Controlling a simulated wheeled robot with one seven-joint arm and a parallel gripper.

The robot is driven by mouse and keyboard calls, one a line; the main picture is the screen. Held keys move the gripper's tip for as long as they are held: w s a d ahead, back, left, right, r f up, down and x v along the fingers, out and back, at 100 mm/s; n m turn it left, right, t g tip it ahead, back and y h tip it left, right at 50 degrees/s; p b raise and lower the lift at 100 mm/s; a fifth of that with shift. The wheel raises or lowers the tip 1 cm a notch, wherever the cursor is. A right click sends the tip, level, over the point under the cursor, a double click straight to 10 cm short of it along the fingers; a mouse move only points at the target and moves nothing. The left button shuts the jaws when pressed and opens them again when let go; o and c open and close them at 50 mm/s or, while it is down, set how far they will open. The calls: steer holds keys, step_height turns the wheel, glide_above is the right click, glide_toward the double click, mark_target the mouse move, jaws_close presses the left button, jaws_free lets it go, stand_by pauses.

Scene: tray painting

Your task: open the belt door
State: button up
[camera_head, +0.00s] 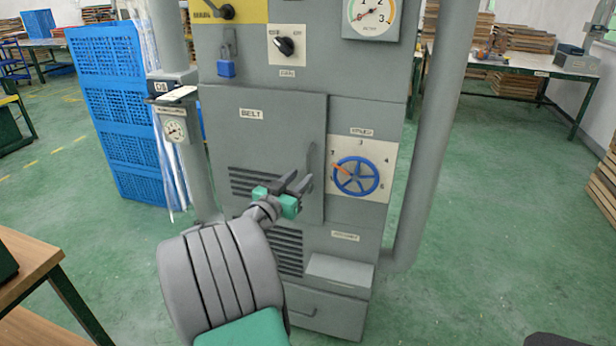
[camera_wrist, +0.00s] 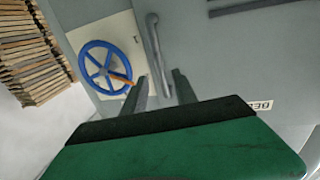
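The belt door (camera_head: 265,135) is a grey panel with a "BELT" label and vent slots on the front of the grey machine. It looks shut. Its upright bar handle (camera_head: 311,162) is near the door's right edge. In the wrist view the handle (camera_wrist: 156,45) runs down between my fingertips. My gripper (camera_head: 298,184) is in front of the handle's lower part, with its two dark fingers apart. In the wrist view my gripper (camera_wrist: 161,76) is open with nothing clamped; whether the handle's lower end is between the fingers or just beyond them I cannot tell.
A blue handwheel (camera_head: 356,176) on a pale dial plate is right of the door. A small ledge (camera_head: 340,270) juts out below it. Grey pipes flank the machine. Blue crates (camera_head: 115,100) stand at left, and a wooden table (camera_head: 30,265) is at lower left. Green floor at right is clear.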

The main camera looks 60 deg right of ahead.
mark_target(307, 171)
steer(key=d, duration=0.5)
steer(key=shift+d+p, duration=0.25)
steer(key=shift+p, duration=0.05)
jaws_close()
stand_by(1.0)
